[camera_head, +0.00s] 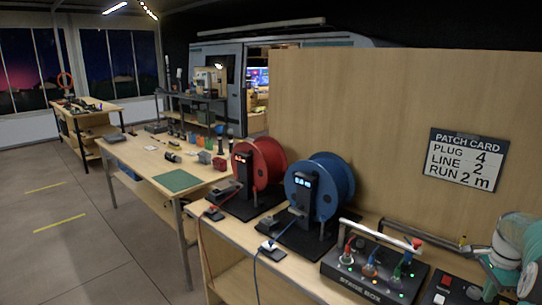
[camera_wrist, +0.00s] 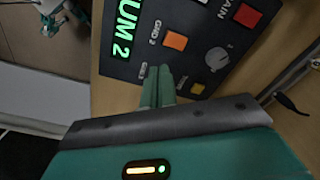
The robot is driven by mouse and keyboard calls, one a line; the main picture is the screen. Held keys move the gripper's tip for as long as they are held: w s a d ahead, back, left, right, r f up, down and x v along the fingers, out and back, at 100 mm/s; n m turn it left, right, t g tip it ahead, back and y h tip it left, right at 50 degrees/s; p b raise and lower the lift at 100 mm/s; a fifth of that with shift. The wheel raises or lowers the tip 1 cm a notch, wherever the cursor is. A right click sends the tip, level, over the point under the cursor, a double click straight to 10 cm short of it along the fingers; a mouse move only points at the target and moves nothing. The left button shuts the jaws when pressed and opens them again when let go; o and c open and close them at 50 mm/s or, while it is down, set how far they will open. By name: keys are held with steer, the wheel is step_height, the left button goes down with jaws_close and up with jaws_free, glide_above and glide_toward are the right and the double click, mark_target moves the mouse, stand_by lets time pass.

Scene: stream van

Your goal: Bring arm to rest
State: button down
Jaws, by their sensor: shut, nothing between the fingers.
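My arm (camera_head: 515,250) shows at the right edge of the head view, green and white, bent low over the right end of the near bench. My gripper (camera_wrist: 158,84) shows in the wrist view with its two green fingers together and nothing between them. The fingertips lie in front of a dark control panel (camera_wrist: 140,60), near its orange button (camera_wrist: 176,40). I cannot tell whether they touch it. The panel also has a green display (camera_wrist: 122,28), a red button (camera_wrist: 247,15), a grey knob (camera_wrist: 216,58) and a small yellow button (camera_wrist: 197,88).
A stage box (camera_head: 345,277) with coloured plugs stands left of my arm. A blue cable drum (camera_head: 335,185) and a red cable drum (camera_head: 268,160) stand further left. A wooden partition (camera_head: 380,110) with a patch card (camera_head: 466,160) rises behind the bench. Floor (camera_head: 70,260) at left is clear.

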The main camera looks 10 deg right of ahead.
steer(key=w+a+r+n+t, duration=0.1)
steer(key=a+r+n, duration=0.25)
steer(key=a, duration=0.55)
steer(key=w+a+r+n+h, duration=0.1)
steer(key=a+r+n, duration=0.2)
steer(key=a+r, duration=0.35)
steer(key=w+a+r+n+t, duration=0.1)
steer(key=a+r+n, duration=0.15)
steer(key=a, duration=0.85)
steer(key=s+a+n+t+y, duration=0.1)
steer(key=s+a+n+t, duration=0.2)
steer(key=s+a+n, duration=0.9)
steer(key=s+a, duration=0.4)
steer(key=a, duration=0.4)
steer(key=shift+s+a+f, duration=0.25)
steer(key=shift+s, duration=0.1)
steer(key=shift+d, duration=0.2)
